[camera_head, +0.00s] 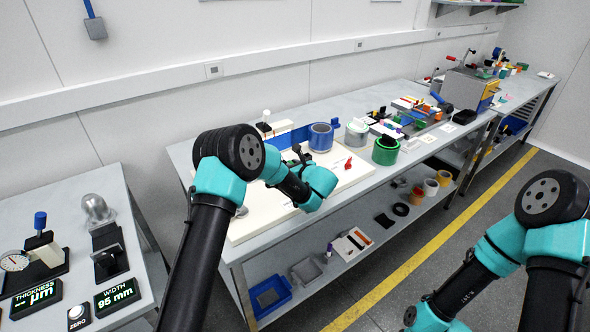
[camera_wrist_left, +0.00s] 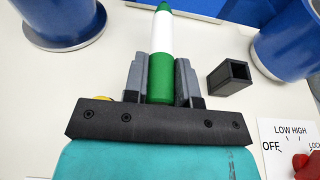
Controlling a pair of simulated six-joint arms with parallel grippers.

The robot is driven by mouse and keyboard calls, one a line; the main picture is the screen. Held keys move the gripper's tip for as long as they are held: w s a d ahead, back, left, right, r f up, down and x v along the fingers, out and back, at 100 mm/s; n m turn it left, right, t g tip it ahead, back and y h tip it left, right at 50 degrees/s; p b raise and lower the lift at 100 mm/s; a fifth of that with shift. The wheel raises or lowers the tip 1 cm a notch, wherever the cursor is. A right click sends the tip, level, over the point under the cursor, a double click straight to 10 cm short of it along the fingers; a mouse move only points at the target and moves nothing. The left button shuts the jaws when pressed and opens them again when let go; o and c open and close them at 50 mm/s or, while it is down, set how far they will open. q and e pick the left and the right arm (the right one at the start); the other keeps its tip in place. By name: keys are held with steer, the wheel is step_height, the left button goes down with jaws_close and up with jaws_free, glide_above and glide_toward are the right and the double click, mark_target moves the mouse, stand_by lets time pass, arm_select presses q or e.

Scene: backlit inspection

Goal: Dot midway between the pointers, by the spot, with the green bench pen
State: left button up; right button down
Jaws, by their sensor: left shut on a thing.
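My left gripper (camera_head: 298,154) is over the white board on the bench, partly hidden behind its own wrist in the head view. In the left wrist view the gripper (camera_wrist_left: 161,82) is shut on the green bench pen (camera_wrist_left: 162,45), which has a green body, a white band and a green tip end pointing away from the wrist. The pen's lower part sits between the grey fingers. I cannot make out the pointers or the spot in either view. My right arm shows at the right of the head view, but its gripper is out of frame.
A blue cylinder (camera_head: 320,137) and a red knob (camera_head: 348,163) stand right of the left gripper. A square black holder (camera_wrist_left: 230,77) is beside the fingers, with another blue cylinder (camera_wrist_left: 60,20) at left. A green roll (camera_head: 386,150) is farther right.

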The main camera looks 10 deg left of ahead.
arm_select(q)
steer(key=shift+w+a, duration=1.1)
steer(key=shift+a, duration=0.1)
steer(key=shift+w+a, duration=0.4)
steer(key=shift+a, duration=0.05)
stand_by(1.5)
stand_by(0.4)
steer(key=shift+s+d, duration=2.35)
steer(key=shift+d, duration=0.25)
step_height(320, 180, up, 16)
stand_by(0.8)
